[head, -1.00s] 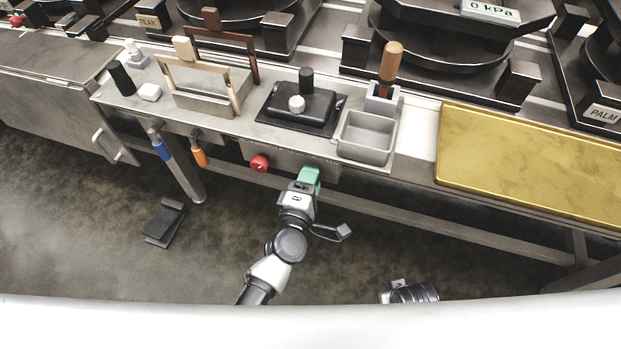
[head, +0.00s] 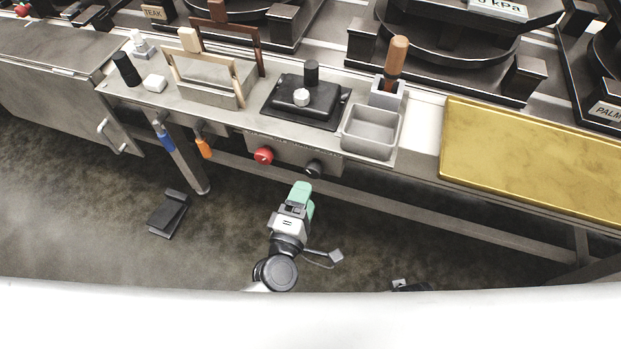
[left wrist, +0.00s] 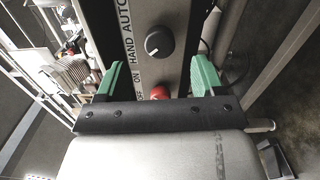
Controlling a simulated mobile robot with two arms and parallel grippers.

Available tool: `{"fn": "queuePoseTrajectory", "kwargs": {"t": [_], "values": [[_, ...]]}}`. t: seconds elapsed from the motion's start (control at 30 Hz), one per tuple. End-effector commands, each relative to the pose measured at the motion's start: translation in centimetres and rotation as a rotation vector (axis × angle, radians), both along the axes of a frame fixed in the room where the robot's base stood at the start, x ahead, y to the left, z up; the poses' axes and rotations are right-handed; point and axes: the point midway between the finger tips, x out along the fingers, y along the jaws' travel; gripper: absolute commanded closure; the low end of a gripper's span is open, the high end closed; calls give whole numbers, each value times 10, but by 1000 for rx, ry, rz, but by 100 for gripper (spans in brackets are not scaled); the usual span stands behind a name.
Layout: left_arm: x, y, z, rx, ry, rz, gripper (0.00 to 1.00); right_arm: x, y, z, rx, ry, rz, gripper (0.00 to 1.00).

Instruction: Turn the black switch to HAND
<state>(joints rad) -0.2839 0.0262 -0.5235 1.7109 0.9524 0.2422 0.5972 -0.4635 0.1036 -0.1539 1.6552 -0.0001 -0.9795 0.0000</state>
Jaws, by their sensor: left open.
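The black switch (head: 314,168) is a round knob on the front panel below the worktop, right of a red knob (head: 264,155). In the left wrist view the black switch (left wrist: 158,42) has a small pale mark on its lower left side. The words HAND and AUTO are printed on the strip beside it. My left gripper (head: 302,187) has green fingers and is open and empty, short of the panel and below the switch. In the left wrist view its fingers (left wrist: 157,74) stand apart, with the red knob (left wrist: 160,92) showing between them. My right gripper does not show clearly.
Blue (head: 166,141) and orange (head: 204,148) handles hang at the left. A black pedal (head: 167,214) lies on the floor. Free space surrounds my left gripper.

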Motion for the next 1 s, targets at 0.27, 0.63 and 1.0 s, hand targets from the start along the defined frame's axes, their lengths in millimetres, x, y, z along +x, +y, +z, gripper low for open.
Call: {"fn": "queuePoseTrajectory", "kwargs": {"t": [0.27, 0.63, 1.0], "values": [[-34, 11, 0, -1, 1, -1, 32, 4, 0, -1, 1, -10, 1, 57], [-36, 12, 0, -1, 0, 0, 32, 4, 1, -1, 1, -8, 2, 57], [-37, 12, -8, 76, 7, -37, 32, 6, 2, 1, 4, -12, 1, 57]]}}
